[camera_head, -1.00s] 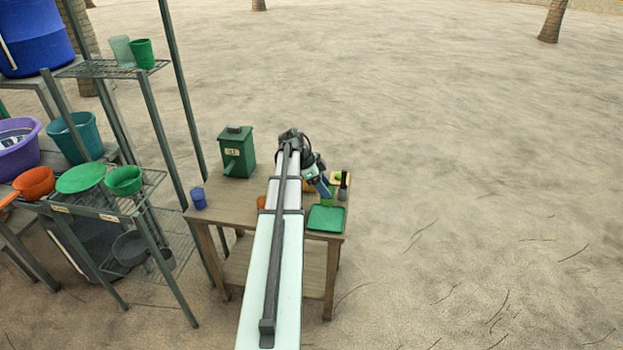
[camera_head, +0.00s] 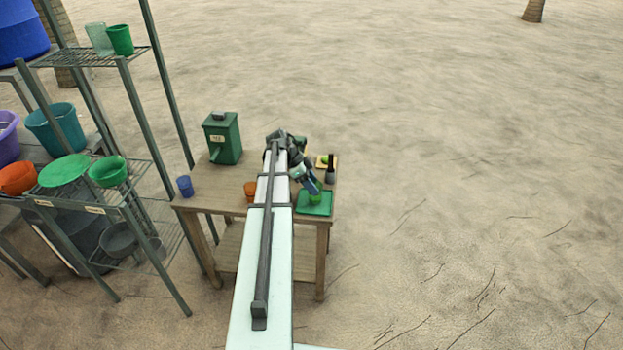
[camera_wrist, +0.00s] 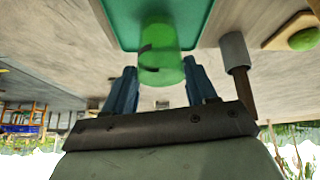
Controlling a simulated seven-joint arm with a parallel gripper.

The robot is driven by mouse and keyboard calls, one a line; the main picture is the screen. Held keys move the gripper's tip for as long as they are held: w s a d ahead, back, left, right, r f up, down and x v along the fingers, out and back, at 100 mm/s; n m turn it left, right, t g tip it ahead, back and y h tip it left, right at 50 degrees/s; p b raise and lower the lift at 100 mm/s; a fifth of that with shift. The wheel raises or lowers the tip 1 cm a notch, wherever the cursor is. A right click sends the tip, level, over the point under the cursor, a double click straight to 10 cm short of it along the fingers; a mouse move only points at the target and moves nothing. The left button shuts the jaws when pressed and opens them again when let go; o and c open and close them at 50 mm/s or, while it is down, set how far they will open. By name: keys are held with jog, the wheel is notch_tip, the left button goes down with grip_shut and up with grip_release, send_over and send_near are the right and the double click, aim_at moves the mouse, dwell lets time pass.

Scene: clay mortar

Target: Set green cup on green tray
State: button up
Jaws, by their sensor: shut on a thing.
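The green cup (camera_head: 316,199) is over the green tray (camera_head: 304,209) on the right side of the wooden table. My gripper (camera_head: 312,188) is shut on the cup. In the wrist view the translucent green cup (camera_wrist: 162,42) sits between the two blue fingers of my gripper (camera_wrist: 160,78), with the tray (camera_wrist: 118,18) behind it. The cup overlaps the tray's edge in that view. I cannot tell whether its base touches the tray.
A metal shelf (camera_head: 125,205) stands at left.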

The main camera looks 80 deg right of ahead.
jog(key=shift+f, duration=0.4)
jog(key=o, duration=1.4)
jog(key=shift+r, duration=4)
jog(key=shift+r, duration=2.5)
